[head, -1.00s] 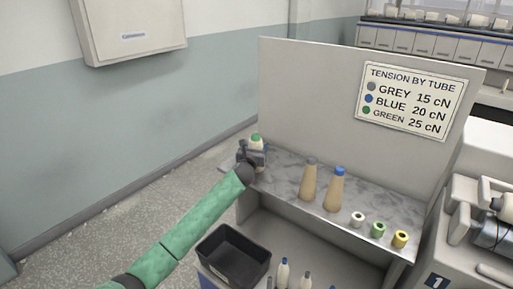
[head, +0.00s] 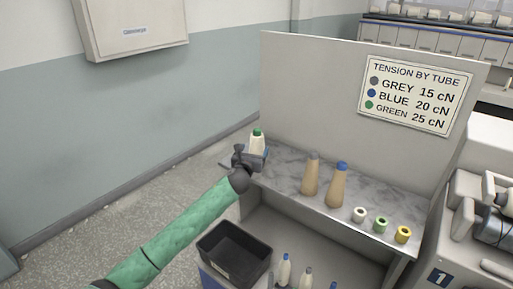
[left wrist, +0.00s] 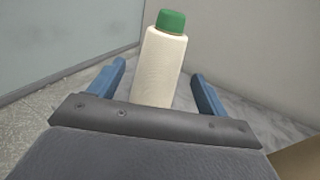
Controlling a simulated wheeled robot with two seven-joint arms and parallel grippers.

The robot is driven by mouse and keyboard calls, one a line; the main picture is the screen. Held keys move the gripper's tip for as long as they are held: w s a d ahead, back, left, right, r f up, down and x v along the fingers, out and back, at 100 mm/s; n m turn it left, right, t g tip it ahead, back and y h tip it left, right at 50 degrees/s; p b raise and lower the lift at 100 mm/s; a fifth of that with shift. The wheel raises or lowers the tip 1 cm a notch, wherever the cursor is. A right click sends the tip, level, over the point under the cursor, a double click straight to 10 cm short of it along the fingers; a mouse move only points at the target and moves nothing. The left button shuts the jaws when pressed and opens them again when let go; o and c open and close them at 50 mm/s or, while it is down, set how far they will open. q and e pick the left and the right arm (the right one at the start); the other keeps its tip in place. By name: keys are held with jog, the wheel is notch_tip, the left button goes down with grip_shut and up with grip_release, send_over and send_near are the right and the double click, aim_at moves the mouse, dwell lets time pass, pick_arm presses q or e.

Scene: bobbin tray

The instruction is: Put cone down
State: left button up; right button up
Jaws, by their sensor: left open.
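A cream cone with a green top (head: 257,143) stands upright at the left end of the marbled shelf; it also shows in the left wrist view (left wrist: 162,65). My left gripper (head: 252,160) is just in front of it. In the left wrist view the two blue fingers (left wrist: 158,85) are spread wide, with a gap on each side of the cone. The cone's foot is hidden behind the gripper body. My right gripper is not in view.
Two tan cones, one grey-topped (head: 311,175) and one blue-topped (head: 337,186), stand right along the marbled shelf (head: 285,170), then three small spools (head: 381,225). A panel rises behind. A black bin (head: 234,254) and several bottle-like cones (head: 284,270) are below.

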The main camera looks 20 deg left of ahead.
pick_arm(q)
jog(key=s+d+f+n+g, duration=0.3)
jog(key=s+f+n, duration=0.35)
jog(key=s, duration=0.45)
jog(key=s+d+f+n+g, duration=0.25)
jog(key=s+f+n, duration=0.35)
jog(key=s+f, duration=0.3)
jog(key=s+d+f+n+g, duration=0.3)
jog(key=s+f+n, duration=0.4)
jog(key=s, duration=0.5)
jog(key=s+d+f+n+g+h, duration=0.1)
jog(key=s+n+g, duration=0.3)
jog(key=s, duration=1)
jog(key=s+d+f+n+g, duration=0.3)
jog(key=s+n, duration=0.7)
jog(key=s, duration=0.5)
jog(key=shift+f+g+h+b, duration=0.15)
jog(key=shift+g+h+b, duration=0.15)
jog(key=shift+g+h, duration=0.15)
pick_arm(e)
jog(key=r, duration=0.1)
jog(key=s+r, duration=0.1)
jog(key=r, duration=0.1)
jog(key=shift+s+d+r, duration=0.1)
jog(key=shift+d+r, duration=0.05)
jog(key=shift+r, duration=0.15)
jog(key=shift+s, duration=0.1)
